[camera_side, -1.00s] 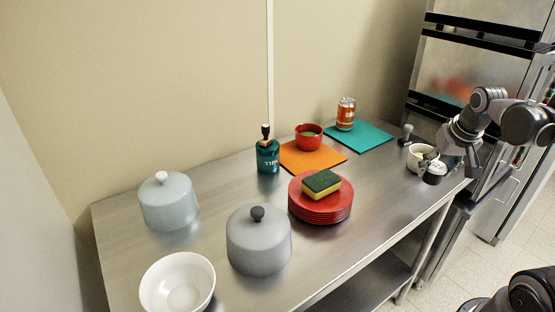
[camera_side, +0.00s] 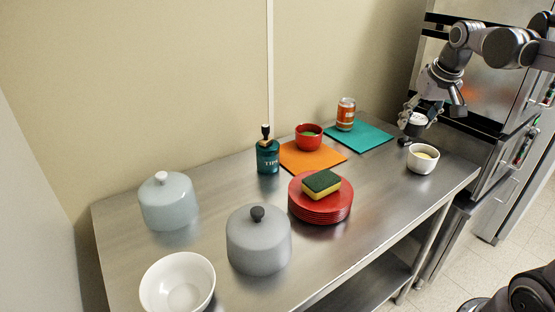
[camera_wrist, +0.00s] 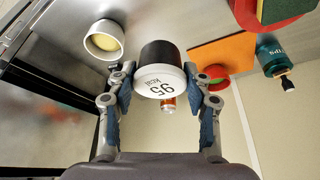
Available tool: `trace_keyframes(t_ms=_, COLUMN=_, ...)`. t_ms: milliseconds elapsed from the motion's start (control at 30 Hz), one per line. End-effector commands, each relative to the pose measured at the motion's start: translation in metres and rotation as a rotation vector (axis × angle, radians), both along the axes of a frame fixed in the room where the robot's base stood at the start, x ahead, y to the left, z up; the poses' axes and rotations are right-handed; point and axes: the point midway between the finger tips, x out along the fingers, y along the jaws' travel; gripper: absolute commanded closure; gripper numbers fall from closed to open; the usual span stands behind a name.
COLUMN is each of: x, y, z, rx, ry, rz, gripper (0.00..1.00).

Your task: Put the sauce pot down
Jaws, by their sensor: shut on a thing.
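The sauce pot is a small round pot with a black body and a white top marked "95 kcal" (camera_wrist: 158,82). My gripper (camera_wrist: 160,74) is shut on it, one finger on each side. In the side view, my gripper (camera_side: 419,117) holds the sauce pot (camera_side: 417,120) upright above the right end of the steel table (camera_side: 375,185), behind the white bowl. Whether its base touches anything is hard to tell. A small dark object (camera_side: 404,142) shows just below it, partly hidden.
A white bowl with yellow contents (camera_side: 423,160) stands in front of the gripper. Steel between plates and white bowl is clear.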

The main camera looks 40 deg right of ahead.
Motion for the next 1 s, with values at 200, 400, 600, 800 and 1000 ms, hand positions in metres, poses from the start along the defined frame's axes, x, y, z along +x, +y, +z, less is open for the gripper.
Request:
trace_keyframes(t_ms=200, x=0.078, y=0.029, z=0.019, rx=0.000, ry=0.000, rz=0.127, gripper=0.82)
trace_keyframes(t_ms=400, x=0.144, y=0.067, z=0.026, rx=-0.001, ry=-0.001, rz=0.238, gripper=0.82)
trace_keyframes(t_ms=600, x=0.204, y=0.118, z=0.024, rx=0.000, ry=-0.001, rz=0.350, gripper=0.82)
trace_keyframes(t_ms=800, x=0.255, y=0.181, z=0.014, rx=0.000, ry=-0.001, rz=0.461, gripper=0.82)
trace_keyframes(t_ms=1000, x=0.292, y=0.252, z=-0.004, rx=-0.001, ry=-0.001, rz=0.570, gripper=0.82)
